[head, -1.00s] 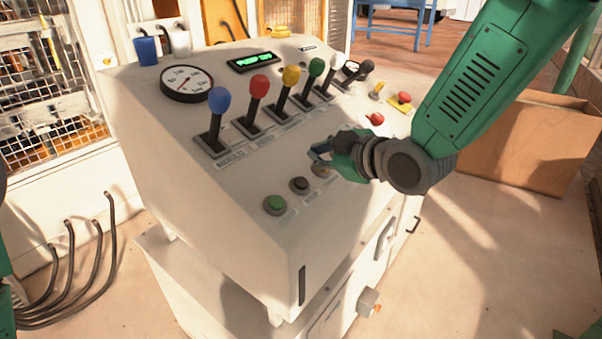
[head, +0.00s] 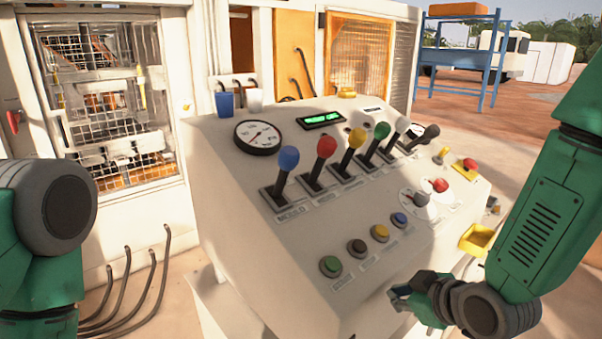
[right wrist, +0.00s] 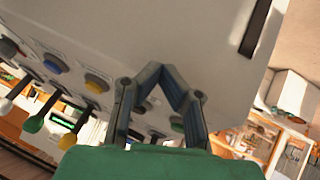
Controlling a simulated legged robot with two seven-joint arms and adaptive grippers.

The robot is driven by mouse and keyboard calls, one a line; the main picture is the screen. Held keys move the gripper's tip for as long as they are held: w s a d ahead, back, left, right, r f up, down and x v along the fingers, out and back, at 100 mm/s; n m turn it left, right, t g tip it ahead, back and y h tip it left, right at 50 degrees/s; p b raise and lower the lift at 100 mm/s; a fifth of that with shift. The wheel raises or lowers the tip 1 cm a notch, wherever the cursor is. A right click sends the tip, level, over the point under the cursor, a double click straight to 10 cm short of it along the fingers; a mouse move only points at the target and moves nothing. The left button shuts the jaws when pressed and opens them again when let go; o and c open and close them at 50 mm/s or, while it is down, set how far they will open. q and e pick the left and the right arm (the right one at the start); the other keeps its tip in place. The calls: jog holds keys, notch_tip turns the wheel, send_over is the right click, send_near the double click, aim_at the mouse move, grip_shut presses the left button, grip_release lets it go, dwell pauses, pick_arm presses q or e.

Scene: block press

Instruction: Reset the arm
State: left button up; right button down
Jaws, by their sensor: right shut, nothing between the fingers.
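My right arm (head: 545,230) is green and comes in from the right in the head view. Its gripper (head: 398,294) is at the front right edge of the white control console (head: 240,200), below the row of push buttons. In the right wrist view the fingers (right wrist: 165,68) meet at their tips, shut and empty, with the pale console face behind them. It looks apart from the levers and buttons. Part of my left arm (head: 40,250) shows at the left edge; its gripper is out of view.
The console carries levers with blue (head: 289,157), red, yellow, green, white and black knobs. Green (head: 330,266), dark, yellow and blue buttons sit below. A gauge (head: 257,137) and display (head: 320,120) are behind. A caged press (head: 105,95) stands left.

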jog(key=s+d+f+m+g+h, duration=0.1)
jog(key=s+d+f+m+g, duration=0.1)
jog(key=s+f, duration=0.5)
jog(key=s+d+f+m+g+h, duration=0.1)
jog(key=s+d+f+m+g, duration=0.15)
jog(key=s+f, duration=0.5)
jog(key=s+d+f+m+g+h, duration=0.1)
jog(key=s+d+f+m+g, duration=0.2)
jog(key=s, duration=0.6)
jog(key=s+d+f+m+g+h, duration=0.1)
jog(key=s+f+m+g, duration=0.15)
jog(key=s+f, duration=0.45)
pick_arm(q)
notch_tip(320, 180, down, 18)
jog(key=b, duration=1.7)
jog(key=shift+r+b, duration=0.15)
jog(key=shift+b, duration=0.2)
jog(key=shift+r, duration=0.1)
jog(key=shift+c, duration=0.7)
jog(key=shift+d, duration=0.1)
pick_arm(e)
notch_tip(320, 180, down, 15)
jog(key=n, duration=0.2)
jog(key=shift+w+a+r+t, duration=0.2)
jog(key=shift+w+a+t, duration=0.2)
jog(key=shift+w, duration=0.05)
